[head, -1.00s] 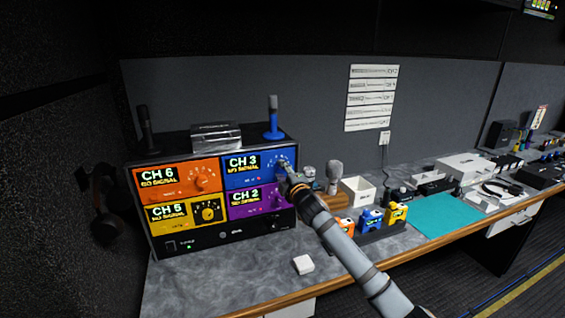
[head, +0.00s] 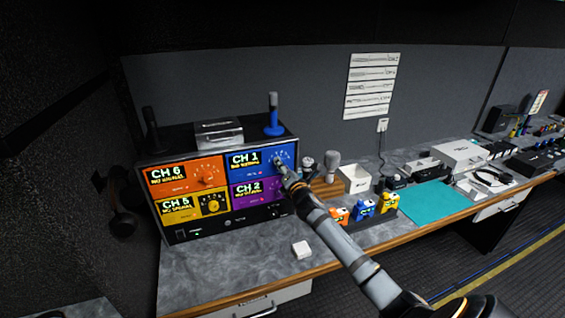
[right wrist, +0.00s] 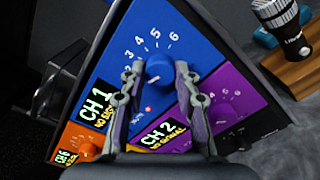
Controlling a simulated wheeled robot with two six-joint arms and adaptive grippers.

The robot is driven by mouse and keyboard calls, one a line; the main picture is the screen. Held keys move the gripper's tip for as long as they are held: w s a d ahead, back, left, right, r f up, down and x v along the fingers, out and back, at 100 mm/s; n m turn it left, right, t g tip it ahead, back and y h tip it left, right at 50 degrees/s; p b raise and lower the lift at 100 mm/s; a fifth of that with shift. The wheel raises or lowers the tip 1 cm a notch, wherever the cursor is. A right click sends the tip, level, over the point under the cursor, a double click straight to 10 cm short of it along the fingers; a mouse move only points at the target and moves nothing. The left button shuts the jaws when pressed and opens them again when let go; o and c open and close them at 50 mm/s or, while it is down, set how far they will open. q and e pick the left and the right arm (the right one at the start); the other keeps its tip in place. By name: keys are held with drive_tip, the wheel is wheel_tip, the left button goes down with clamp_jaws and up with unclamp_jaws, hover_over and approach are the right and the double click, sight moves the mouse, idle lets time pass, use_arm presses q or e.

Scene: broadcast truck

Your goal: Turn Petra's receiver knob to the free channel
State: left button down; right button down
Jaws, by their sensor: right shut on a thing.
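The receiver rack (head: 236,226) stands on the bench with four coloured panels. The blue panel (head: 262,172), top right, reads CH 1; the line under it is blurred. Its round blue knob (right wrist: 158,69) sits between my right gripper's fingertips in the right wrist view, with a number scale around it. My right gripper (head: 280,167) is shut on this knob, partly hiding it in the head view. The orange panel (head: 184,178) reads CH 6, the yellow (head: 190,208) CH 5, the purple (head: 246,190) CH 2. No name is readable. My left gripper is out of view.
A blue microphone (head: 273,118) and a metal box (head: 219,134) stand on the rack. A small white block (head: 301,250) lies in front. Right of my arm are coloured packs (head: 363,207), a white bin (head: 354,179) and a teal mat (head: 436,202).

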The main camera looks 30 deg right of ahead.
drive_tip(key=shift+f+n, duration=0.1)
drive_tip(key=shift+n, duration=0.3)
drive_tip(key=c, duration=1)
unclamp_jaws()
drive_tip(key=v, duration=1.2)
